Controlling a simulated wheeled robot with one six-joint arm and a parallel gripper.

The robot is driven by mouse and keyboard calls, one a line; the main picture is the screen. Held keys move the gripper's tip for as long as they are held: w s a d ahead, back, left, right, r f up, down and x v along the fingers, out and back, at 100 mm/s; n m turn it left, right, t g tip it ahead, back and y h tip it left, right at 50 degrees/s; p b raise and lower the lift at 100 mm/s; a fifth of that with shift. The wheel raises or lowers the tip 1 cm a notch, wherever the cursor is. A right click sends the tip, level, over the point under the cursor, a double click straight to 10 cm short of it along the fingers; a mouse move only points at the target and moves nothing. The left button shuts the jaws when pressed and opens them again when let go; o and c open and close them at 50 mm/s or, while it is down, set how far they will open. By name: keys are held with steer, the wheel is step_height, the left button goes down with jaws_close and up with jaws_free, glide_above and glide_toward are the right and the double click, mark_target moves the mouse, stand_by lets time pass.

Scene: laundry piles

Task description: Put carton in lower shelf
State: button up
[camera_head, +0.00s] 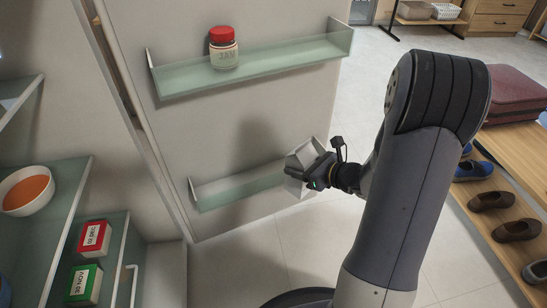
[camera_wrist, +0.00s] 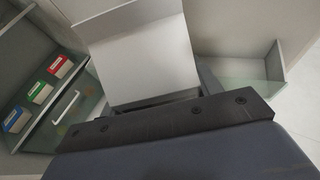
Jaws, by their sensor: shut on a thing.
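The carton (camera_head: 309,149) is a plain pale grey box, partly hidden behind my gripper in the head view. It fills the upper middle of the wrist view (camera_wrist: 140,50). My gripper (camera_head: 307,172) is shut on it. The lower shelf (camera_head: 240,187) is a shallow glass-fronted door shelf, and its visible part is empty. The carton and gripper are at this shelf's right end. A shelf bin also shows right of the carton in the wrist view (camera_wrist: 240,69). I cannot tell whether the carton touches the shelf.
The upper door shelf (camera_head: 285,64) holds a red-lidded jam jar (camera_head: 223,48). Inside at left are a bowl (camera_head: 27,190) of orange food, a red box (camera_head: 94,238) and a green box (camera_head: 84,284). A shoe bench (camera_head: 510,150) stands at right.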

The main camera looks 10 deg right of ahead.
steer(key=w+a+f+b, duration=0.1)
steer(key=w+a, duration=0.1)
steer(key=w, duration=0.5)
steer(key=w+a+b, duration=0.1)
steer(key=w+a, duration=0.1)
steer(key=w, duration=0.5)
steer(key=f+b, duration=0.1)
steer(key=f, duration=0.2)
steer(key=f+b, duration=0.2)
steer(key=f, duration=0.1)
steer(key=shift+w+d, duration=0.15)
steer(key=shift+d, duration=0.05)
steer(key=shift+f+b, duration=0.15)
steer(key=shift+b, duration=0.2)
steer(key=o, duration=1.5)
steer(key=shift+o, duration=0.2)
